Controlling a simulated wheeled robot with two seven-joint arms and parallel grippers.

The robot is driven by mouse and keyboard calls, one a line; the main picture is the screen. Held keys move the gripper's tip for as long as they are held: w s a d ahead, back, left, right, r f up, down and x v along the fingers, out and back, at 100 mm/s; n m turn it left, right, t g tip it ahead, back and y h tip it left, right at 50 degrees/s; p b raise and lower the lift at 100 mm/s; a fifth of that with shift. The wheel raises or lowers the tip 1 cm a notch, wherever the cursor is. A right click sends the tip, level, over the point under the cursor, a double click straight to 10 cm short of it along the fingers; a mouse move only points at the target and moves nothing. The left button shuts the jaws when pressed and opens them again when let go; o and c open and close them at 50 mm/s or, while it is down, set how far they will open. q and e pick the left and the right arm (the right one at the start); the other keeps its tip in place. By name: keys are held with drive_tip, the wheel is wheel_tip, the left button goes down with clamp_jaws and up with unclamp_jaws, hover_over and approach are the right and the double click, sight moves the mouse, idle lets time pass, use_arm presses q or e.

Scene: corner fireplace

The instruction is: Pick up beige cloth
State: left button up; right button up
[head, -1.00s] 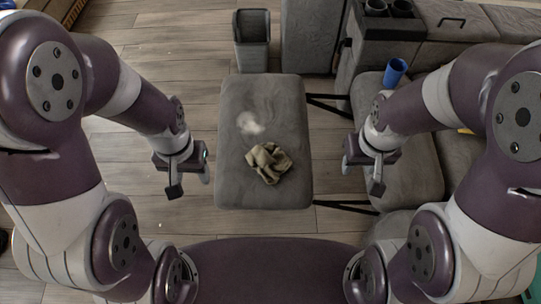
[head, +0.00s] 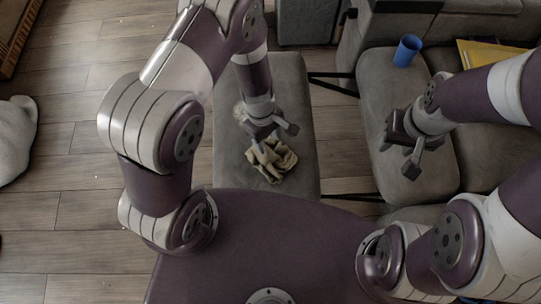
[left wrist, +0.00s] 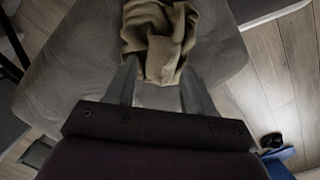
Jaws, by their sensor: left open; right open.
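The beige cloth (head: 273,162) lies crumpled on the grey ottoman (head: 300,100). My left gripper (head: 270,135) is open above the cloth's far edge in the head view. In the left wrist view the cloth (left wrist: 158,40) shows just beyond and between the spread fingers of my left gripper (left wrist: 160,80). I cannot tell whether the fingers touch it. My right gripper (head: 410,155) is open and empty over the grey seat to the right. The white patch on the ottoman is mostly hidden by my left arm.
A blue cup (head: 407,50) stands on the grey seat (head: 385,85) at the right, with yellow items (head: 485,53) farther right. A pale rounded object (head: 14,135) lies on the floor at the left.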

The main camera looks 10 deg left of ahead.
sight(268, 151)
use_arm(q)
drive_tip(key=f+b, duration=0.1)
drive_tip(key=f, duration=0.1)
drive_tip(key=s+f+b, duration=0.1)
drive_tip(key=f+b, duration=0.1)
drive_tip(key=f, duration=0.1)
drive_tip(key=shift+s+d+f, duration=0.15)
drive_tip(key=shift+d+f, duration=0.05)
drive_tip(key=shift+f, duration=0.1)
drive_tip(key=shift+r, duration=0.1)
clamp_jaws()
drive_tip(key=shift+r, duration=0.1)
